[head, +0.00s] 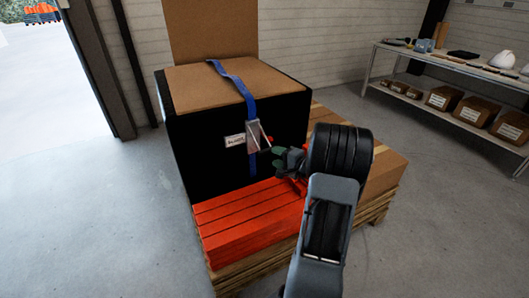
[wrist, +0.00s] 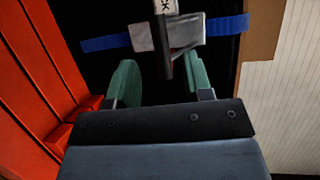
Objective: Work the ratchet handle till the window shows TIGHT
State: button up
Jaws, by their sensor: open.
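A grey metal ratchet (head: 254,135) sits on a blue strap (head: 232,80) on the front of a black-sided box (head: 205,145). Its handle (head: 265,145) sticks out towards my gripper. In the wrist view, the ratchet (wrist: 185,32) is ahead, and a dark bar, seemingly the handle (wrist: 164,60), points between my green fingertips. My gripper (wrist: 162,80) is open, with a finger on either side of the bar; no grip shows. My gripper also shows in the head view (head: 274,156).
Red slatted boards (head: 250,215) lie on a wooden pallet (head: 225,278) below the box front. A shelf (head: 450,60) with small boxes and a white helmet is at the back right. Grey floor is clear at left and right.

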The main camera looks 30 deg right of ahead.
aim_at(266, 152)
jog(key=shift+x, duration=3.6)
grip_shut()
